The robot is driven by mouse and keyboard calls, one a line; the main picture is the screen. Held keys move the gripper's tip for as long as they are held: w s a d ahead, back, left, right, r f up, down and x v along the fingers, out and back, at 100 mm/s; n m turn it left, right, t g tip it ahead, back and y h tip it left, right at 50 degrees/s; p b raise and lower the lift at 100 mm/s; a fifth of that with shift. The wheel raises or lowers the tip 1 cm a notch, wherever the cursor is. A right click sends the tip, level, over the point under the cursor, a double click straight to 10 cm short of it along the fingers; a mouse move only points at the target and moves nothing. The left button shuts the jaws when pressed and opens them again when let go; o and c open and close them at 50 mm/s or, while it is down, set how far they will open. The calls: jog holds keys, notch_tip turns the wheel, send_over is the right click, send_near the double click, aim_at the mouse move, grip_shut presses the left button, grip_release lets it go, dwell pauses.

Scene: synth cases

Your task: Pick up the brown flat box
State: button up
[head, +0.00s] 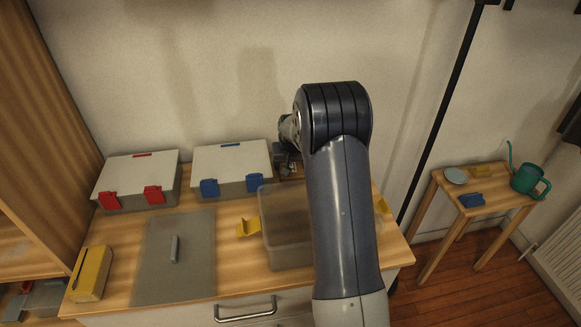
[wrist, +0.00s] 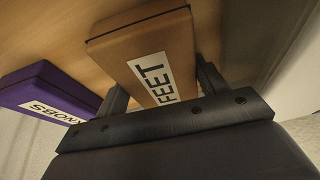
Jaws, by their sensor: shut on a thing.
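The brown flat box (wrist: 150,42), with a white label reading "FEET", sits between the two fingers of my gripper (wrist: 160,82) in the wrist view. One finger is on each side of it, and the gripper is shut on it. In the head view my gripper (head: 287,158) is at the back of the worktop, right of the case with blue latches, and my arm hides much of it. Only a small patch of brown shows there. I cannot tell whether the box is clear of the surface below.
A purple flat box (wrist: 48,88) lies left of the brown one. Cases with red latches (head: 137,172) and blue latches (head: 231,160) stand at the back. A clear bin (head: 285,240), a grey panel with a handle (head: 190,277) and a yellow box (head: 90,274) are nearer.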

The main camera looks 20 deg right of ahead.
jog(key=shift+c, duration=0.7)
